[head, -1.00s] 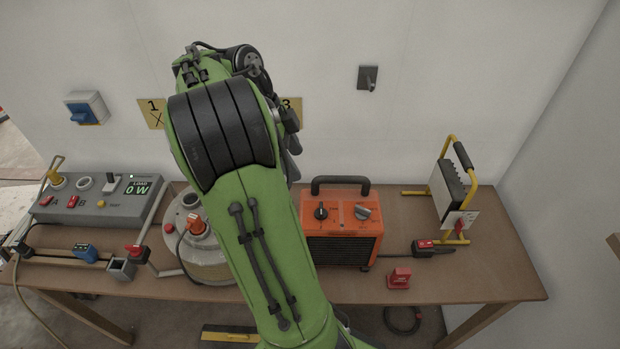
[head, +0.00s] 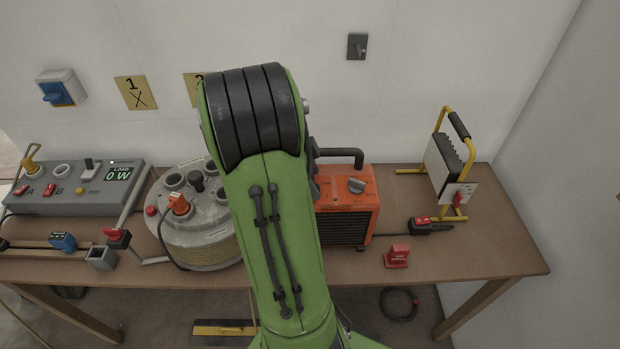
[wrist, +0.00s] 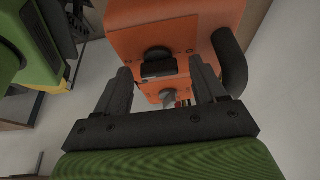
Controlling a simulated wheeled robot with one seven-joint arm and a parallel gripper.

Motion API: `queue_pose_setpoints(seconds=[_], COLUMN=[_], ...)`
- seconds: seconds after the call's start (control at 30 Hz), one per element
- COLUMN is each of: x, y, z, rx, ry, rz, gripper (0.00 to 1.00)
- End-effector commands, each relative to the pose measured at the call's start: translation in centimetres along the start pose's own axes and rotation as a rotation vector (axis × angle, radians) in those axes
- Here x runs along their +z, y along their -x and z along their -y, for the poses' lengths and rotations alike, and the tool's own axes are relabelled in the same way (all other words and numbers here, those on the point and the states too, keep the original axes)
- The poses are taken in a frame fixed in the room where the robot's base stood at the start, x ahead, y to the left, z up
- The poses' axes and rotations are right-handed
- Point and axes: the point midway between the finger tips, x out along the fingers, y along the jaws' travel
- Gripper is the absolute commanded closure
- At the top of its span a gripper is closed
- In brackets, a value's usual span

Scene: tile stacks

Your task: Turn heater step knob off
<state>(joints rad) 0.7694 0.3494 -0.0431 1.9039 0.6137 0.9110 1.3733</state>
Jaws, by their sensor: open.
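The orange heater (head: 362,212) stands on the bench with its knobs on the top panel. A grey knob (head: 356,186) shows in the head view; my arm hides the heater's left part and the black knob there. In the wrist view the heater (wrist: 190,22) fills the upper middle. Its black knob (wrist: 158,66) has a raised bar and appears between my open fingertips, with a gap on each side. The grey knob (wrist: 168,97) shows lower between the fingers. My gripper (wrist: 160,68) is open and empty; whether its tips reach knob depth I cannot tell.
The heater's black carry handle (wrist: 231,62) is close to my right finger. Bare bench (head: 480,262) lies at the front right.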

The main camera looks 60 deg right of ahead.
Motion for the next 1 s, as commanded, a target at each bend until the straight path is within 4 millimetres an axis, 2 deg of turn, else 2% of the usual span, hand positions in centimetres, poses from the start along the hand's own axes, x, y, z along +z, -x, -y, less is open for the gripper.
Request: queue_pose_setpoints(seconds=[0.1,0.47,0.77,1.0], x=[-0.02,-0.03,-0.03,0.0], y=[0.08,0.11,0.07,0.01], z=[0.0,0.01,-0.01,-0.11], rx=[0.0,0.0,-0.015,-0.069], ry=[0.0,0.0,0.032,0.155], rz=[0.0,0.0,0.0,0.0], gripper=[0.3,0.85,0.86,0.86])
